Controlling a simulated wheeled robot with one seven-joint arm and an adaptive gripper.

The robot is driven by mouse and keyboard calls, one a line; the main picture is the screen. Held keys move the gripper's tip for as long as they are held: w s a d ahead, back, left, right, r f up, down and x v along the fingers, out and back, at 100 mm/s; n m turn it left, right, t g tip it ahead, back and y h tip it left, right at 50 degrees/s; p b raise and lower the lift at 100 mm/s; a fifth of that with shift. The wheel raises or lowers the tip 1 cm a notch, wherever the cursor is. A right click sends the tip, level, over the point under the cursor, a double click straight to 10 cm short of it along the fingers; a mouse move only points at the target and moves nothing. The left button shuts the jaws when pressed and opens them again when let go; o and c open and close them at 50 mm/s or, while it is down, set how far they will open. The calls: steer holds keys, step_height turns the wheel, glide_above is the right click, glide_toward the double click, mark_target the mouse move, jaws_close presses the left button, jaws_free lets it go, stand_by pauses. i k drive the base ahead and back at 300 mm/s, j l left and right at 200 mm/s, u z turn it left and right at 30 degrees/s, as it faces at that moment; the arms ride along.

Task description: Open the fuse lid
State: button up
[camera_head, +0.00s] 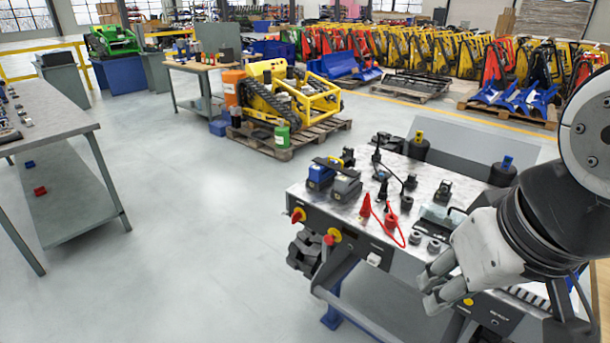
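My gripper (432,290) is at the lower right, in front of the near edge of a grey workbench-like unit (330,212). Its two pale fingers are apart, with nothing seen between them. The unit's top carries black connectors, a blue-and-grey pair of blocks (334,180), a red plug with a red cable (366,206) and a dark tray-like part (438,218). I cannot tell which part is the fuse lid. My gripper and arm hide part of the unit's right side and front panel.
The front panel has red-and-yellow knobs (333,237) and a small white block (374,259). A grey table (50,115) stands at the left. A yellow tracked carrier (285,100) sits on a pallet behind. The floor between is clear.

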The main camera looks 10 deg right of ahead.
mark_target(423, 207)
steer(key=z, duration=0.75)
steer(key=i+j+z, duration=0.2)
steer(key=i+j, duration=0.35)
